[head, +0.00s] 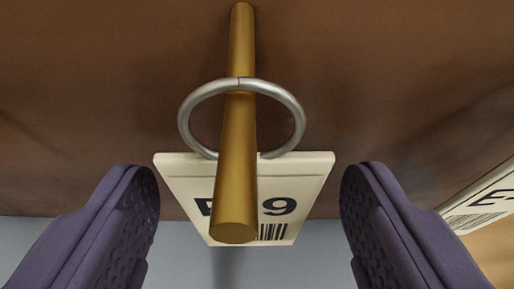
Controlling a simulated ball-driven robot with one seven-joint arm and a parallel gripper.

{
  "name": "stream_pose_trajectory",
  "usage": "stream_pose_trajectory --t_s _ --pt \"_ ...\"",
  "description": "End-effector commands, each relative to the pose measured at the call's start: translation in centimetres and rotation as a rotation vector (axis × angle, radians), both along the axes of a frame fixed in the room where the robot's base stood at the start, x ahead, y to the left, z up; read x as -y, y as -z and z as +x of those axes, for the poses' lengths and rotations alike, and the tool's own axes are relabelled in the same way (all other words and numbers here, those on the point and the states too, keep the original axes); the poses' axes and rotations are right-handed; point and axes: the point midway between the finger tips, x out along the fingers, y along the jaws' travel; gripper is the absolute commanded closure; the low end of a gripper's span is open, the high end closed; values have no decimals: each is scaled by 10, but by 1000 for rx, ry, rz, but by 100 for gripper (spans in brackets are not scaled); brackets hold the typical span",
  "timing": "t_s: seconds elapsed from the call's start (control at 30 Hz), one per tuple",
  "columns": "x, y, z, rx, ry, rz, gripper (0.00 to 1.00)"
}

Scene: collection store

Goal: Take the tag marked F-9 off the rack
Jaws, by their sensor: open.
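A cream tag (285,180) hangs by a silver ring (296,104) around a brass peg (240,130) that sticks out toward me. The tag shows a "9" and a barcode. The peg covers the middle of its marking, and only part of a letter shows left of it. My gripper (250,195) is open, with one purple finger on each side of the tag. There are gaps between the fingers and the tag, and nothing is held.
Another cream tag (487,203) with a barcode is partly in view at the right edge, beyond my right finger. A brown panel (400,70) lies behind the peg. A grey-blue surface (180,255) shows below the panel.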

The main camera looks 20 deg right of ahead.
Motion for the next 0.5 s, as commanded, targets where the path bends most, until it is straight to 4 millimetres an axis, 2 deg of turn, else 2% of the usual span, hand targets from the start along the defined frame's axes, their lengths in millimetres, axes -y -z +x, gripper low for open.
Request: stream_pose_trajectory --t_s 0.17,0.27,0.43,0.5 --pt "0 0 1 0 0 0 28" --pt "0 0 0 0 0 -1 46" --pt "0 0 0 0 0 -1 85" --pt "0 0 0 0 0 -1 87"
